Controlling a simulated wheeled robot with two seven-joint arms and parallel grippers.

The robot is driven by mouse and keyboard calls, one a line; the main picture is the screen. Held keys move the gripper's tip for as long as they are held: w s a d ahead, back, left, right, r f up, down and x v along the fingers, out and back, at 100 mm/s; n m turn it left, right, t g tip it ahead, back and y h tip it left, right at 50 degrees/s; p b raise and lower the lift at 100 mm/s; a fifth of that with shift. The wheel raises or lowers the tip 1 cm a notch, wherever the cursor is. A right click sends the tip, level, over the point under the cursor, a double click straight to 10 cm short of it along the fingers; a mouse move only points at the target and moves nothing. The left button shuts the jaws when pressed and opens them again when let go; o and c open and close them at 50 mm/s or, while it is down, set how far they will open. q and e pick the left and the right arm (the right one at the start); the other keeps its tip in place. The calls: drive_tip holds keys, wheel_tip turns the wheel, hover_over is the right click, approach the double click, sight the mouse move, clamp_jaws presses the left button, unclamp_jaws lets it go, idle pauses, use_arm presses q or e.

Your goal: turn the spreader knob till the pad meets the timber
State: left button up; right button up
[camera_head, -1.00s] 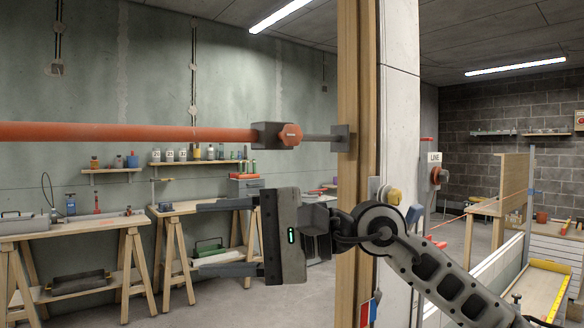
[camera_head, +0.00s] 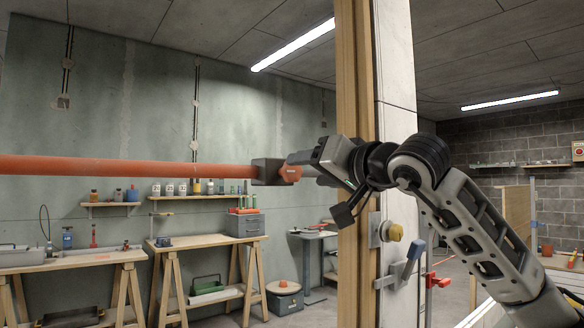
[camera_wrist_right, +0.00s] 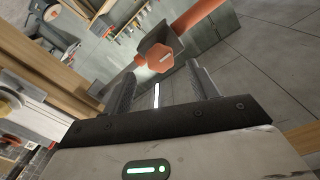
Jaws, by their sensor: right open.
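The spreader is a red-orange tube (camera_head: 130,167) running level from the left into a dark block (camera_head: 268,172). Its orange lobed knob (camera_head: 290,172) sits at the block's right end, partly covered by my right gripper (camera_head: 306,160). In the wrist view the knob (camera_wrist_right: 155,54) lies just beyond and roughly between the two open fingertips; contact cannot be told. The upright timber (camera_head: 351,80) stands to the right. The pad is hidden behind my right gripper, so its gap to the timber does not show. My left gripper is out of view.
A pale concrete column (camera_head: 394,60) stands right of the timber. Workbenches (camera_head: 75,258) and shelves line the back wall. The floor between is open.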

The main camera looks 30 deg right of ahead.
sight(295, 172)
drive_tip(key=w, duration=0.3)
drive_tip(key=w+p, duration=0.1)
drive_tip(key=w, duration=0.2)
drive_tip(key=shift+w+a, duration=0.2)
drive_tip(key=shift+w, duration=0.05)
drive_tip(key=c, duration=1)
